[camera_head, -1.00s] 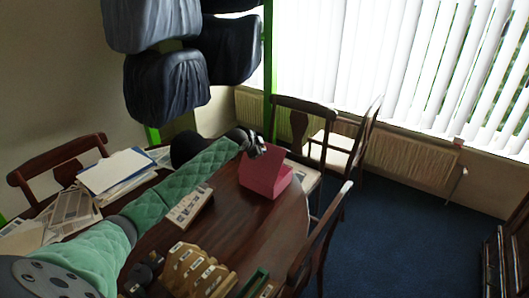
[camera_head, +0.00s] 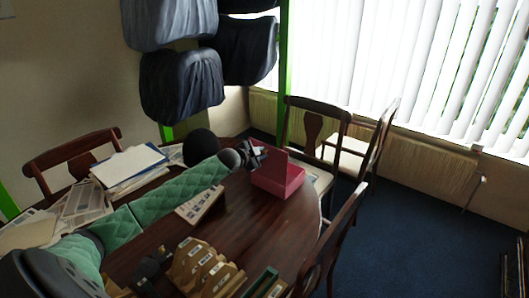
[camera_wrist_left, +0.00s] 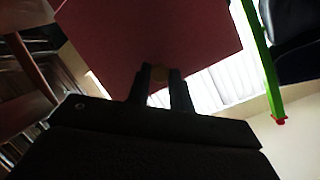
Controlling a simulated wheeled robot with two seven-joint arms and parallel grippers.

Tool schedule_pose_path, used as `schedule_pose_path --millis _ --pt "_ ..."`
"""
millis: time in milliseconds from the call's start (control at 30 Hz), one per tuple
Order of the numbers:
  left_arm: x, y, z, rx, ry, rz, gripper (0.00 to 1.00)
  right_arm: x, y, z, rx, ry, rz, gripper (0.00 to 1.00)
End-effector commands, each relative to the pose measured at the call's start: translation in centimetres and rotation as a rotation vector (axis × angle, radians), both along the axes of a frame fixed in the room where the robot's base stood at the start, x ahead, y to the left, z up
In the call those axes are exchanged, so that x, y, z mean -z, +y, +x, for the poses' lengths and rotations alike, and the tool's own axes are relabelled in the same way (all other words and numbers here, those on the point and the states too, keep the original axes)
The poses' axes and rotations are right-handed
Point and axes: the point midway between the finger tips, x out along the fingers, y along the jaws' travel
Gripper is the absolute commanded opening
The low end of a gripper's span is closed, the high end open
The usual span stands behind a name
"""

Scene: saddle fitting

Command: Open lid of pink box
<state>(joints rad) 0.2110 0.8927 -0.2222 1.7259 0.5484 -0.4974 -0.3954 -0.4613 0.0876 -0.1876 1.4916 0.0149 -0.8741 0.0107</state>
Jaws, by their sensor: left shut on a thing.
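The pink box (camera_head: 281,184) sits near the far right end of the dark wooden table. Its lid (camera_head: 273,163) stands raised at the box's left side, so the box is open at the top; its inside is hard to make out. My left gripper (camera_head: 256,157) is at the lid's left side, shut on the lid. In the left wrist view the lid (camera_wrist_left: 150,35) is a large pink panel above the fingers (camera_wrist_left: 159,80), with a small brownish patch between the fingertips. My right gripper is not in view.
On the table (camera_head: 240,224) are a labelled block (camera_head: 201,205), brown card holders (camera_head: 201,268), a green-edged tray (camera_head: 261,281) and stacked papers (camera_head: 128,168). Chairs (camera_head: 317,128) stand around the table. Dark covered saddle-like shapes (camera_head: 182,85) hang behind, by a green post (camera_head: 284,60).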

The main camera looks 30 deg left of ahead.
Motion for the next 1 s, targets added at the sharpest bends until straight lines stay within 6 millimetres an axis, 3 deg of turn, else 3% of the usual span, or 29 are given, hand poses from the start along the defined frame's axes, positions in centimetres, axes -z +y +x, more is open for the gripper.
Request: schedule_pose_path --millis 33,300,767,800,900,1000 --pt "1.1 0.0 -0.6 0.0 0.014 0.001 0.0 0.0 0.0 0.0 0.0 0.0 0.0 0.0" --pt "1.7 0.0 -1.7 0.0 0.018 -0.001 0.0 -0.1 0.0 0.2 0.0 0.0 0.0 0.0" --pt "2.1 -0.2 -1.9 0.0 0.023 -0.002 0.0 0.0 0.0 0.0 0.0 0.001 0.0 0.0" --pt "2.2 -0.2 -1.9 0.0 0.023 -0.002 0.23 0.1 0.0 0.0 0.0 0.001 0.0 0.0" --pt "2.0 -0.1 -1.9 0.001 0.021 -0.003 0.42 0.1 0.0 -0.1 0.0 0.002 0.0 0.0" --pt "1.8 -0.1 -1.8 0.0 0.017 -0.002 0.43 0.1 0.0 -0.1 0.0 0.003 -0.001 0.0"
